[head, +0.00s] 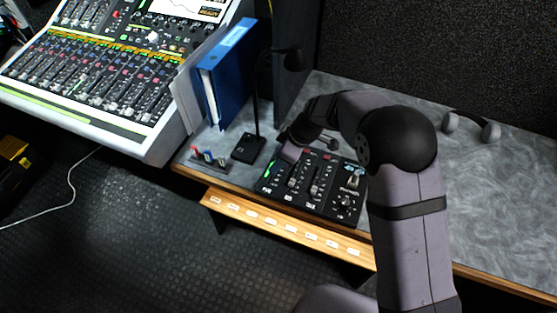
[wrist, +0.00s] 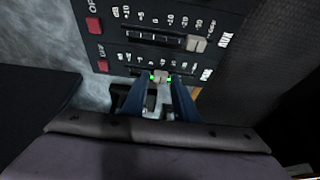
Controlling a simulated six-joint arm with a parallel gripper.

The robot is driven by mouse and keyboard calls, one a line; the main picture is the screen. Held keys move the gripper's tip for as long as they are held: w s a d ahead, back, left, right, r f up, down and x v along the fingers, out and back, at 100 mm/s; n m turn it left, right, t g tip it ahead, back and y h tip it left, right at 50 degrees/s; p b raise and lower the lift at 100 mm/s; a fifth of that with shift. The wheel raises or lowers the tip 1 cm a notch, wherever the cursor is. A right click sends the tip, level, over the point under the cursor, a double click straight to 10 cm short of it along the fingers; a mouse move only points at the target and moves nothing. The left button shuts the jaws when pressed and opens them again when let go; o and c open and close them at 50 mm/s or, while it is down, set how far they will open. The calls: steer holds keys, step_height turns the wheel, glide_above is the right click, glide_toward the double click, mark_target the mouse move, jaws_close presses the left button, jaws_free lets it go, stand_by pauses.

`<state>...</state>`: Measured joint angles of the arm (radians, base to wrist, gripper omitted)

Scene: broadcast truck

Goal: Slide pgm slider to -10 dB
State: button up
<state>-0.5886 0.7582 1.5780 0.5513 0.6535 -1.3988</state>
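The small black mixer panel (head: 316,184) lies on the desk, with several sliders. In the wrist view, the slider row labelled PGM (wrist: 205,75) is nearest me, below the AUX row. Its light grey knob (wrist: 160,77) stands between my two fingertips, with small green glows on both sides. My gripper (wrist: 161,83) straddles this knob; I cannot tell whether the fingers touch it. The fingers cover part of the PGM track, and the scale mark under the knob is not readable. In the head view my arm hides the fingertips.
The AUX knob (wrist: 197,43) sits towards the right end of its track, beside the PGM row. Headphones (head: 470,128) lie on the right.

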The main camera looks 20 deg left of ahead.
mark_target(287, 173)
steer(key=b+v, duration=0.1)
steer(key=v, duration=0.6)
steer(key=shift+r, duration=0.2)
steer(key=shift+d, duration=0.1)
steer(key=s+d+r+m+h+p, duration=0.1)
steer(key=s+d+r+m+p, duration=0.15)
steer(key=d, duration=0.45)
steer(key=s+d+r+m+h+p, duration=0.1)
steer(key=d+r+m+p, duration=0.1)
steer(key=d+m, duration=0.35)
steer(key=s+d+r+m+h+p, duration=0.1)
steer(key=s+d+r+m+p, duration=0.15)
steer(key=d, duration=0.55)
steer(key=s+d+r+m+h+p, duration=0.1)
steer(key=s+d+r+m+p, duration=0.1)
steer(key=s+d+m, duration=0.5)
steer(key=s+d+p, duration=0.1)
steer(key=s+d, duration=0.3)
steer(key=d, duration=0.1)
steer(key=shift+s+d+r+h, duration=0.15)
steer(key=shift+d+r+h, duration=0.1)
steer(key=shift+d+h, duration=0.05)
steer(key=shift+m, duration=0.25)
